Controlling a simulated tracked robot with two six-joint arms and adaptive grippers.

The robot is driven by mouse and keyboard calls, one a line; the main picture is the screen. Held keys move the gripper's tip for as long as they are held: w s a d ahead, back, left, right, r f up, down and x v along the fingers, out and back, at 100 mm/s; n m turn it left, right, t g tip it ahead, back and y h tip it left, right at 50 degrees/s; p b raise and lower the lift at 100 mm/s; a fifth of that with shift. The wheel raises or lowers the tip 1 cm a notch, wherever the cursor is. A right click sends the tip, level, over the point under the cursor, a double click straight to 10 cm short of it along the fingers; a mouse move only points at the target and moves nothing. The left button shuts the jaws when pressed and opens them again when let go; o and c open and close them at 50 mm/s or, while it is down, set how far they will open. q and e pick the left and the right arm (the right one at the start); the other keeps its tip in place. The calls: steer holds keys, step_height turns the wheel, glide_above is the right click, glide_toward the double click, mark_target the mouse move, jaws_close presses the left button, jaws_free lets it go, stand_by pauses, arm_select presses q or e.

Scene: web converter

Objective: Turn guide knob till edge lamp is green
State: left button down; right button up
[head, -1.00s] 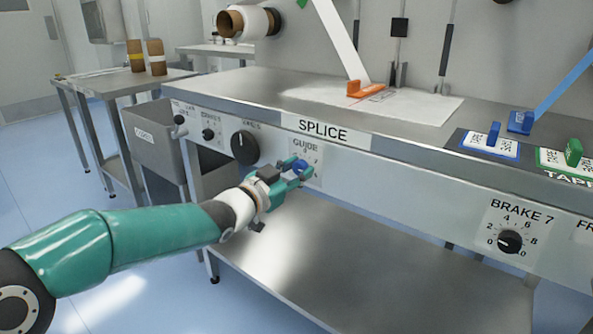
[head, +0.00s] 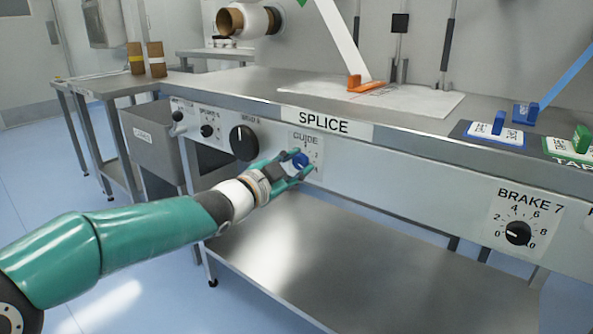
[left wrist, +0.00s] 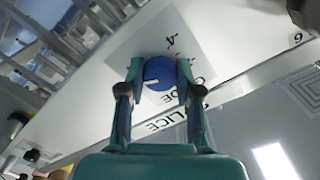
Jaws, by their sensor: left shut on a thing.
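The guide knob (head: 300,160) is blue and sits on the front panel under the GUIDE label, below the SPLICE strip. My left gripper (head: 303,169) is at the knob, with its fingers on either side. In the left wrist view the blue knob (left wrist: 159,73) with a white pointer mark lies between the two green fingertips of my left gripper (left wrist: 159,76), which is shut on it. The wrist view is rolled, so the GUIDE lettering appears turned. I cannot make out an edge lamp in either view. My right gripper is not in view.
A large black knob (head: 244,143) is left of the guide panel, and a BRAKE 7 knob (head: 518,233) is at the right. A steel lower shelf (head: 330,255) lies below. An orange block (head: 355,82) stands on the table top.

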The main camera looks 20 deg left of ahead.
arm_select(q)
steer(key=shift+d+f+m, duration=0.15)
steer(key=shift+f+m, duration=0.05)
steer(key=shift+m, duration=0.3)
steer(key=c, duration=0.8)
jaws_free()
steer(key=shift+r, duration=0.1)
steer(key=shift+s, duration=0.15)
steer(key=shift+s+a, duration=0.25)
steer(key=v, duration=1.1)
steer(key=shift+s, duration=0.15)
